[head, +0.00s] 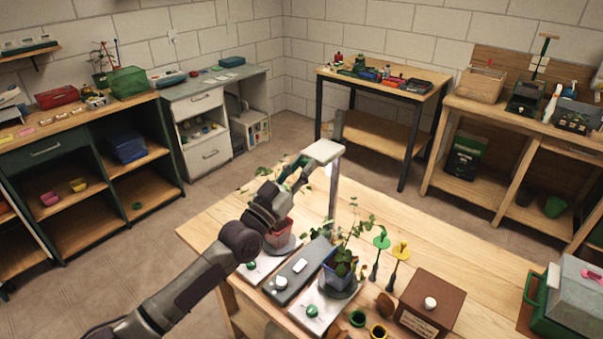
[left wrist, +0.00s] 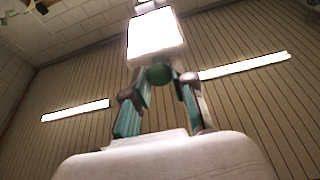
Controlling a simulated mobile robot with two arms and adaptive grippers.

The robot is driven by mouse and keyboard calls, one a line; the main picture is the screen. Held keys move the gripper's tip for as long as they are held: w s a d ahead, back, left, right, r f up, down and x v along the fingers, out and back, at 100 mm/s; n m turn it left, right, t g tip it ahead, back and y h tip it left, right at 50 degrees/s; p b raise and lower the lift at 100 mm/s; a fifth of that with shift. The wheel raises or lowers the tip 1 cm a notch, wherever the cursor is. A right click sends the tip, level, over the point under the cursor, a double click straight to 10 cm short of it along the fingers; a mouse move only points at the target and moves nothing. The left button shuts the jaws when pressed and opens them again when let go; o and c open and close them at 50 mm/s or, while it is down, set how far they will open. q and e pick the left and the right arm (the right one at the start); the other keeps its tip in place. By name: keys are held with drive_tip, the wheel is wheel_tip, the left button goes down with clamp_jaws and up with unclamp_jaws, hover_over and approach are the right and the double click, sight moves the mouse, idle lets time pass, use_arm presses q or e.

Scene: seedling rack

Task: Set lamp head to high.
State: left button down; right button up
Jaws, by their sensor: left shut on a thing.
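The lamp head (head: 323,151) is a pale, flat square beside a thin upright post (head: 333,190) above the near wooden table. In the left wrist view the lamp head (left wrist: 155,33) shows from below, with a bright white face. My left gripper (head: 301,164) reaches up to the lamp head's near left side. In the left wrist view its teal fingers (left wrist: 159,80) are shut on a rounded green knob (left wrist: 158,73) just below the lit square. How the knob joins the lamp head is hidden. My right gripper is in neither view.
Green (head: 381,240) and yellow (head: 401,250) markers and a brown box (head: 430,302) stand to the right. Open floor lies behind the table.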

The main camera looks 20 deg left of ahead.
use_arm(q)
wheel_tip(320, 180, up, 4)
drive_tip(key=shift+a+f+p, duration=0.1)
drive_tip(key=shift+p, duration=0.55)
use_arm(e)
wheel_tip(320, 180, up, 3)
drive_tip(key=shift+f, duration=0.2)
use_arm(q)
drive_tip(key=c, duration=1)
unclamp_jaws()
drive_tip(key=shift+o, duration=0.2)
drive_tip(key=shift+f, duration=0.1)
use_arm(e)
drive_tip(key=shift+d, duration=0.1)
use_arm(q)
drive_tip(key=v, duration=1.2)
